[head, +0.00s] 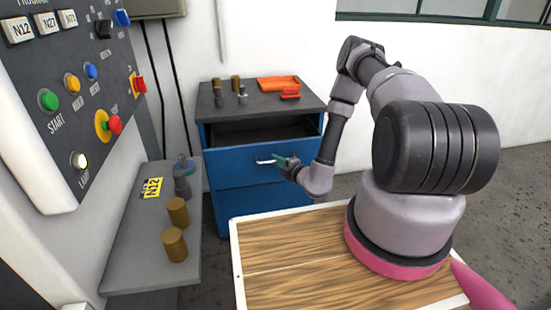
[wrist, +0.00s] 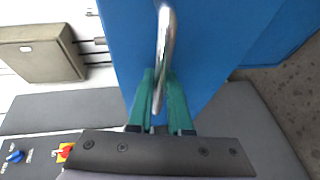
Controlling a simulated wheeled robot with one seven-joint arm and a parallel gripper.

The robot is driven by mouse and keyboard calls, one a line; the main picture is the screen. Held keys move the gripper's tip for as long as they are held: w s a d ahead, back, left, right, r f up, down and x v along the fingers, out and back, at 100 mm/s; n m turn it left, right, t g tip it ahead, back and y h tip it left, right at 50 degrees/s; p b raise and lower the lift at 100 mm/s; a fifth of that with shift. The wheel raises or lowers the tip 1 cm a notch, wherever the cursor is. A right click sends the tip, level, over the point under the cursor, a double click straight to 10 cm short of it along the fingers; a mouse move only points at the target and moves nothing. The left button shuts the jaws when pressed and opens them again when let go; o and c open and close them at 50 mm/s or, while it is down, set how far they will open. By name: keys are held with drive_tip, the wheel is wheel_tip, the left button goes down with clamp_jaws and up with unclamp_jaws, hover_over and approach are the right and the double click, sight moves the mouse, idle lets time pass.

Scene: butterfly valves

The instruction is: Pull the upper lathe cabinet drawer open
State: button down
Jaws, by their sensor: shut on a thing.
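The blue lathe cabinet (head: 225,208) stands against the back wall. Its upper drawer (head: 230,165) is pulled partly out, and a dark gap shows between its front and the cabinet top. My gripper (head: 280,161) is at the right part of the drawer's silver bar handle (head: 263,162). In the wrist view, the green fingers of my gripper (wrist: 158,92) are shut around the handle (wrist: 166,40), with the blue drawer front (wrist: 215,40) behind. The lower drawer front (head: 262,205) looks closed.
An orange tray (head: 278,84) and several small parts lie on the cabinet top. A control panel (head: 75,90) and a grey shelf (head: 135,225) with brass cylinders (head: 174,245) are at the left. My wooden base top fills the front.

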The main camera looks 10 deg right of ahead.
drive_tip(key=shift+s, duration=0.1)
drive_tip(key=c, duration=0.8)
unclamp_jaws()
drive_tip(key=shift+c, duration=0.2)
drive_tip(key=v, duration=1)
drive_tip(key=shift+s, duration=0.3)
drive_tip(key=shift+d+r, duration=0.1)
drive_tip(key=shift+d, duration=0.05)
